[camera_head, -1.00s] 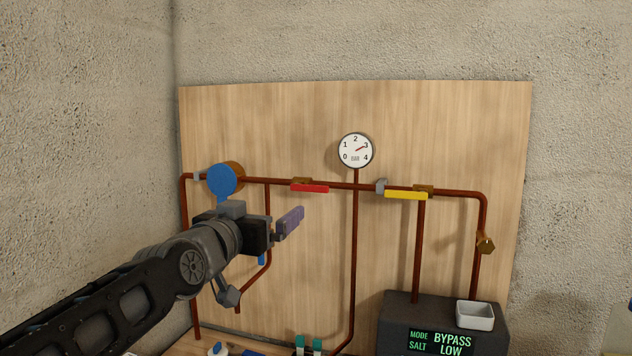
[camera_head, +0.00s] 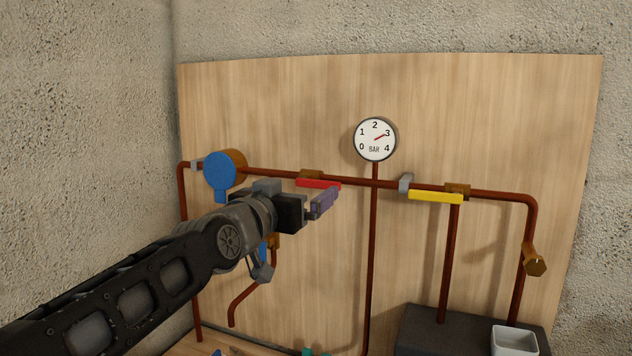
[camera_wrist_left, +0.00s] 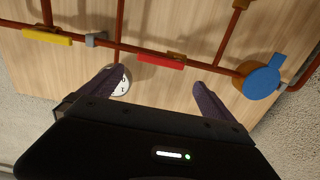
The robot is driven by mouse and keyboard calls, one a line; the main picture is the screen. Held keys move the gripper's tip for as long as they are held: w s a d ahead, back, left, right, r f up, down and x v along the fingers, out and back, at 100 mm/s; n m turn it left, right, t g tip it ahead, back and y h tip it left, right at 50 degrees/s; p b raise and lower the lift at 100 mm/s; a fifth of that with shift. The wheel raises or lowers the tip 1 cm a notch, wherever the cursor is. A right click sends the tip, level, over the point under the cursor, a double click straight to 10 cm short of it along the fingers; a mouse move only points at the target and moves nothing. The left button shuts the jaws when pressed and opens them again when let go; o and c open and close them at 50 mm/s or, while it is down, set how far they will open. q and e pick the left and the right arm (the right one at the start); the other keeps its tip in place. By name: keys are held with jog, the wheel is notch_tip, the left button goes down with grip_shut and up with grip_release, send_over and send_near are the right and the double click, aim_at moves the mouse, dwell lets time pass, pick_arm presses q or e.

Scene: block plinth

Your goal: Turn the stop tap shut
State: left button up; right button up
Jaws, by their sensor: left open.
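A tap with a red lever (camera_head: 318,183) sits on the horizontal copper pipe in the head view; the lever lies along the pipe. The red lever also shows in the left wrist view (camera_wrist_left: 160,61). A tap with a yellow lever (camera_head: 436,197) lies along the same pipe to the right. No label shows which is the stop tap. My left gripper (camera_head: 324,203) is open and empty, just below and in front of the red lever. In the left wrist view its two purple fingers (camera_wrist_left: 157,79) stand apart, with the red lever beyond them. My right gripper is out of view.
A pressure gauge (camera_head: 375,139) stands above the pipe, its needle near 3. A blue-faced round fitting (camera_head: 222,174) is on the left. A blue lever (camera_head: 262,252) is partly hidden behind my arm. A dark box (camera_head: 424,335) bears a white cup (camera_head: 514,341) at lower right.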

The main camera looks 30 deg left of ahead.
aim_at(317, 181)
pick_arm(q)
jog(key=shift+w, duration=0.1)
jog(key=w+p, duration=0.3)
jog(key=w, duration=0.3)
jog(key=shift+w+a+r, duration=0.1)
jog(key=shift+w+a, duration=0.05)
jog(key=shift+w, duration=0.1)
jog(key=shift+w+p, duration=0.3)
jog(key=shift+w, duration=0.3)
jog(key=c, duration=1.9)
